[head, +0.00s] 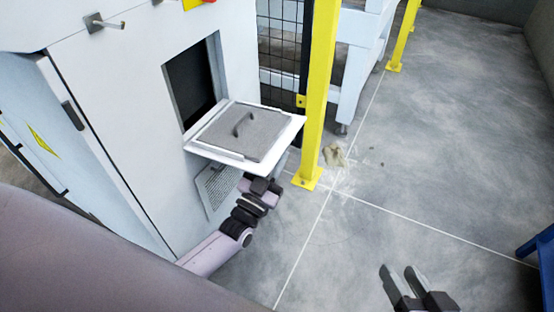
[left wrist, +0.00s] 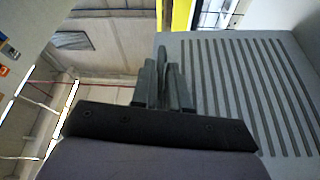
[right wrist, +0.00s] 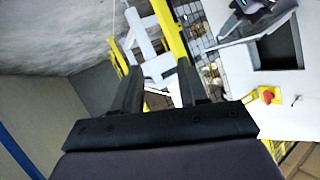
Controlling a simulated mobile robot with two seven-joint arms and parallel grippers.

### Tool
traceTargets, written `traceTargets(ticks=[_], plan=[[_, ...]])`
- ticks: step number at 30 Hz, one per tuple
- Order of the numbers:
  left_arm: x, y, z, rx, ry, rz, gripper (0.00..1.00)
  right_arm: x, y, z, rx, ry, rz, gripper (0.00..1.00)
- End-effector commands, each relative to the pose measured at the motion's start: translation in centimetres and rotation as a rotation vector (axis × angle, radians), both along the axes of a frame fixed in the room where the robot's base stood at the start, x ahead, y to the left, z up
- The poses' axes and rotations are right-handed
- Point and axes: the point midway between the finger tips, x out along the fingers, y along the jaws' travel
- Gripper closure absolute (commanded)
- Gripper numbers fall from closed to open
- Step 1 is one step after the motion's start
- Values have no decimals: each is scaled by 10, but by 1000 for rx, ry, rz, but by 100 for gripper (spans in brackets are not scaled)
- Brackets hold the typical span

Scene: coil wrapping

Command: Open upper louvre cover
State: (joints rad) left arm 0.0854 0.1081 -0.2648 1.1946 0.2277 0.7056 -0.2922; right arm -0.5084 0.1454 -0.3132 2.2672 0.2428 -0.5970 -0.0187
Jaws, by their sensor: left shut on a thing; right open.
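The upper louvre cover (head: 275,116) stands out from the white cabinet as a roughly level flap below a dark opening (head: 190,82). A grey panel with a dark handle (head: 243,123) faces up on it. Its slatted underside fills the right of the left wrist view (left wrist: 240,90). My left gripper (head: 262,187) is under the flap's outer part; its fingers (left wrist: 163,82) are shut at the cover's edge, with the exact contact partly hidden. My right gripper (head: 412,278) is open and empty over the floor; its spread fingers show in the right wrist view (right wrist: 160,88).
A lower louvred panel (head: 214,188) is on the cabinet beneath the flap. A yellow post (head: 318,100) with black mesh fencing (head: 280,42) stands just right of the flap. A blue object (head: 540,255) is at the right edge. The floor between is mostly clear.

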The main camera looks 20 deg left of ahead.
Motion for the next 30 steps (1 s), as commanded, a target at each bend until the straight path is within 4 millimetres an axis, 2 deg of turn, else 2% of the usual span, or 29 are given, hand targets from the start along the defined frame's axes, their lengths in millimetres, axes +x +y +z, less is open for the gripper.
traceTargets(ticks=[1,4,15,16,18,30], plan=[[0,-1,11,1,-3,-1,100,-1,-3,6,-22,0,-6,57],[0,-1,17,1,-3,-1,100,-2,-8,7,-55,-4,-14,57],[-1,-2,17,1,-4,-4,100,-3,-11,6,-73,-10,-18,57],[-1,-2,17,1,-4,-4,83,-3,-11,6,-72,-9,-18,57],[-1,-2,17,1,-4,-4,65,-3,-11,6,-72,-9,-18,57],[0,0,16,0,-4,-1,65,-2,-10,5,-68,-10,-17,57]])
